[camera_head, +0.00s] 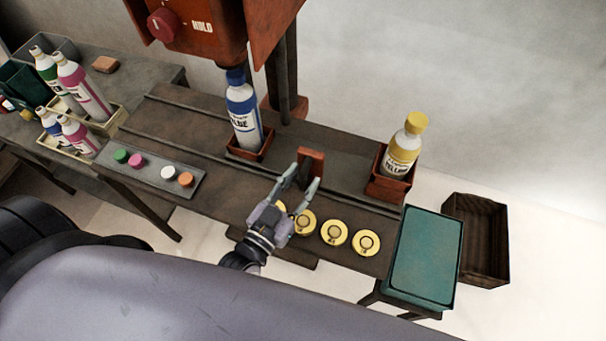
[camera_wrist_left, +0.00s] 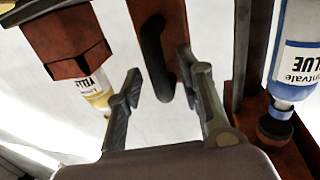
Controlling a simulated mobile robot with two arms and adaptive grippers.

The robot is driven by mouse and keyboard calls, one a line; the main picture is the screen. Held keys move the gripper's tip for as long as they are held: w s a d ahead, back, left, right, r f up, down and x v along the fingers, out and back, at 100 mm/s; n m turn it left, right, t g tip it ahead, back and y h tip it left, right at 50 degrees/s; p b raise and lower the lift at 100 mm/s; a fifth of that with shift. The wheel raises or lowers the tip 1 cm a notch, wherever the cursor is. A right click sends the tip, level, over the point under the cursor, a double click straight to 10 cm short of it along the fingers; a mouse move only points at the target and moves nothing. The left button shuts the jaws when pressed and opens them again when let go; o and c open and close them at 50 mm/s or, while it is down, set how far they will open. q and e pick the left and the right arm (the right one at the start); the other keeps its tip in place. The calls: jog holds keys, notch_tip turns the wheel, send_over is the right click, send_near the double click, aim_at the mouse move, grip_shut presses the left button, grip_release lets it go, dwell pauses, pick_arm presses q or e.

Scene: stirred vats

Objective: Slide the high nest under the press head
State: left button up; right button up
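The rust-red press head (camera_head: 205,25) hangs above the bench at the top. Below it a blue-labelled bottle (camera_head: 242,115) stands in a low red nest (camera_head: 249,148). A taller red nest (camera_head: 388,184) with a yellow-capped bottle (camera_head: 403,150) stands at the right end of the rail; it also shows in the left wrist view (camera_wrist_left: 65,40). An upright red plate (camera_head: 312,166) stands on the rail between the nests. My left gripper (camera_head: 302,182) is open just in front of this plate. In the left wrist view the plate (camera_wrist_left: 160,40) appears between and beyond the fingers. Contact is unclear.
Several yellow discs (camera_head: 335,232) lie along the bench front. A panel with coloured buttons (camera_head: 152,174) is at left. Bottles in trays (camera_head: 80,150) fill the left table. A teal-topped stand (camera_head: 425,255) and a dark crate (camera_head: 478,240) are at right. The rail between the nests looks otherwise clear.

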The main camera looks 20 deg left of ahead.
pick_arm(q)
jog(key=shift+w+d, duration=0.1)
jog(key=shift+w, duration=0.4)
grip_shut()
dwell(0.6)
